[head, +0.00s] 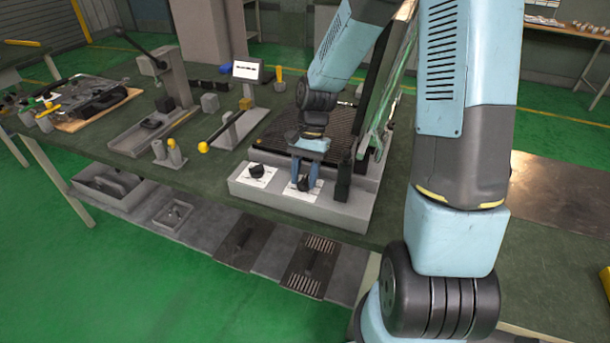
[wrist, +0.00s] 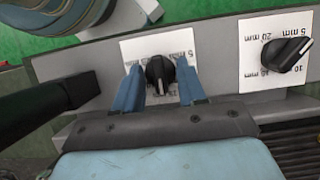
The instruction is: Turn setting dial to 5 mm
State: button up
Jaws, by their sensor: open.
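My gripper (head: 304,184) is open over the right of two black dials on the heating unit's grey front panel. In the wrist view its two blue fingers (wrist: 160,88) stand on either side of that black dial (wrist: 160,72), with small gaps visible. That dial sits on a white label card (wrist: 130,50) with "5 mm" print at the right; the fingers hide part of the card. The other black dial (wrist: 285,52) sits on its own white card with mm markings, and its white pointer line aims to the right. It is the left dial (head: 257,170) in the head view.
The heating unit's grey panel (head: 330,208) runs along the table's front edge. A dark upright post (head: 345,178) and a slanted glass-like panel (head: 388,90) stand close right of my gripper. A lever with a yellow knob (head: 203,147) lies left of the unit.

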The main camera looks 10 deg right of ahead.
jog(key=shift+c, duration=0.3)
grip_shut()
